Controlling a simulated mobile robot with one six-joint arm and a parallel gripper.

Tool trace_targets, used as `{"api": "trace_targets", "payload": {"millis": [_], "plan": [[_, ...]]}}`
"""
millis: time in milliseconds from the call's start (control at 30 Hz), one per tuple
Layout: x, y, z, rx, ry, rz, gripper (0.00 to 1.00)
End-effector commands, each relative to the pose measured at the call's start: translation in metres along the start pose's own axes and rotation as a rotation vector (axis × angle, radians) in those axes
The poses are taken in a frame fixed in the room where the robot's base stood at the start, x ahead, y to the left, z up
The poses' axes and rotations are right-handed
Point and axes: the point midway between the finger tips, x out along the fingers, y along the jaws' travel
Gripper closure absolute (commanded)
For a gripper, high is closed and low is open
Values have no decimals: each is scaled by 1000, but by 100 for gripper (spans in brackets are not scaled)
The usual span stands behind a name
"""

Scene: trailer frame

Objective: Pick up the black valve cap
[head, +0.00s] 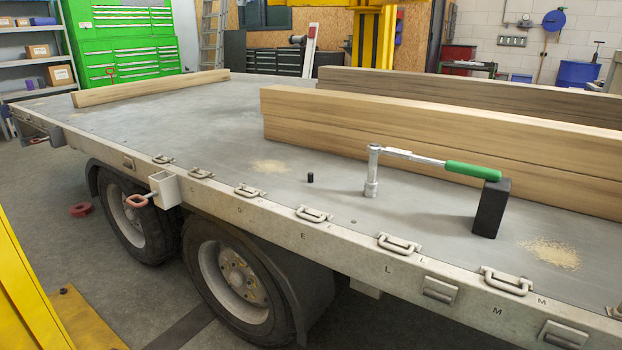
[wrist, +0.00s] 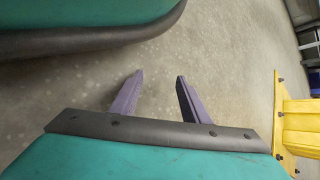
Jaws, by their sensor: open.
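The black valve cap (head: 310,178) is a small dark cylinder standing on the grey trailer deck (head: 200,135), left of the upright socket of a green-handled wrench. The cap does not show in the wrist view. My gripper (wrist: 157,78) shows only in the wrist view. Its two purple fingers are apart with nothing between them, above a bare concrete floor. My gripper is not in the head view, so its distance from the cap cannot be told.
The wrench (head: 430,162) rests its handle on a black block (head: 490,208). Long wooden beams (head: 420,125) lie behind. Metal loops (head: 313,214) line the deck's near edge. Sawdust (head: 270,166) lies behind the cap. A yellow post (wrist: 298,112) stands right in the wrist view.

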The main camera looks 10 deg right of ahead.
Motion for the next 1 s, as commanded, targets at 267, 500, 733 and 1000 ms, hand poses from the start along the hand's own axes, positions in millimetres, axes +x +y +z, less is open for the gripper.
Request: {"api": "trace_targets", "payload": {"millis": [267,500,733,1000], "plan": [[-1,0,0,-1,1,2,64],[-13,-3,6,-9,8,28,64],[-41,-5,18,-28,28,93,64],[-81,-6,34,-53,53,191,64]]}}
